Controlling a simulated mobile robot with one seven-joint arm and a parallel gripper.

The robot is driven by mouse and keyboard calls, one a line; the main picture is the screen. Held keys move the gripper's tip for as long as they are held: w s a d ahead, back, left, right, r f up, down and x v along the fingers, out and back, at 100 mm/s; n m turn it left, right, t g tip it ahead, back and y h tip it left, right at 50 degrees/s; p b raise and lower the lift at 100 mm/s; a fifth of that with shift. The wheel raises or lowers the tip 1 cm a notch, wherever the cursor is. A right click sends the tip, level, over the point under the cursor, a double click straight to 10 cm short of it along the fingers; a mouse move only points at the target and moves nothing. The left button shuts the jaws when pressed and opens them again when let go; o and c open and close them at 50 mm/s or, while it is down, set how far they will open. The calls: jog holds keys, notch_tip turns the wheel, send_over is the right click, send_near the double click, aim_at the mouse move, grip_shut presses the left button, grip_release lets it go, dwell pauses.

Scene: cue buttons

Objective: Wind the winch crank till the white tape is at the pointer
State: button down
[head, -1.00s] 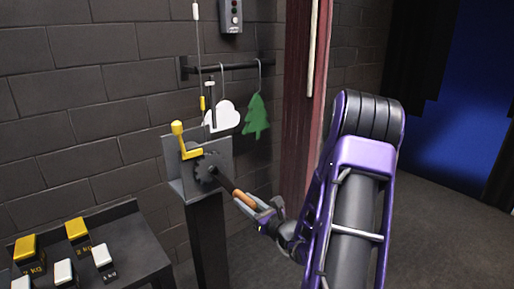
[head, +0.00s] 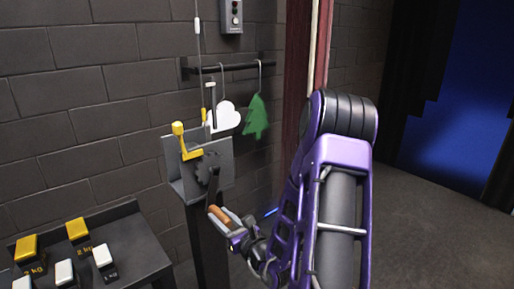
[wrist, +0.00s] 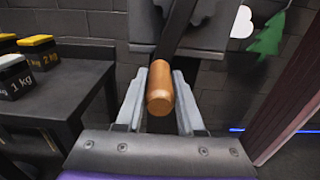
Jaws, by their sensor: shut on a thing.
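The winch (head: 207,170) is a dark toothed wheel on a grey bracket, atop a dark post. Its crank arm (head: 214,186) points down to an orange-brown wooden handle (head: 219,216). My gripper (head: 231,224) is shut on that handle. In the wrist view the handle (wrist: 160,98) lies between the two grey fingers. A thin line (head: 197,25) rises above the winch, with a yellow piece (head: 204,115) low down.
A yellow lever (head: 179,130) sits on the bracket's left side. A dark table (head: 135,240) with yellow and white topped weights stands at left. A white cloud (head: 225,117) and green tree (head: 256,117) hang from a wall rail (head: 235,66). A control box (head: 231,15) is above.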

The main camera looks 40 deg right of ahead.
jog(key=shift+a+r, duration=0.4)
jog(key=shift+a, duration=0.45)
jog(key=a+r+p, duration=0.1)
jog(key=a+p, duration=0.1)
jog(key=a+r, duration=0.1)
jog(key=a, duration=0.1)
jog(key=shift+s+a+r+p, duration=0.1)
jog(key=shift+s+r+p, duration=0.15)
jog(key=shift+r+p, duration=0.15)
